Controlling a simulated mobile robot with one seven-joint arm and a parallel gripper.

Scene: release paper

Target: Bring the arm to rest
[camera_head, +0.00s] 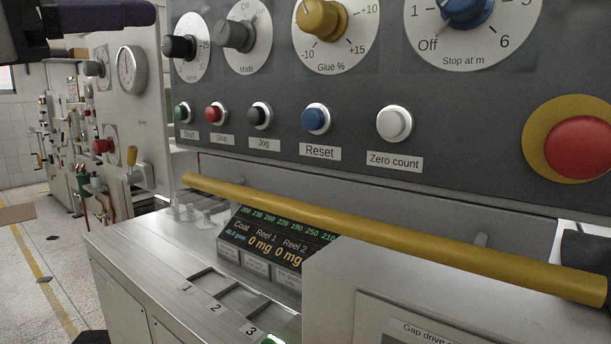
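No fingers of my gripper can be made out in the head view. A dark, rounded part, black with a purple tint, cuts across the top left corner in front of the scene. It looks like part of my own arm, but I cannot tell which part. It appears apart from the panel and its knobs. Nothing held can be seen.
A grey control panel (350,100) with knobs, push buttons and a red emergency button (580,148) fills the upper right. A yellow rail (400,237) runs below it, before a display (270,245) and a metal bench with numbered slots (215,285). Floor (50,260) is open at left.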

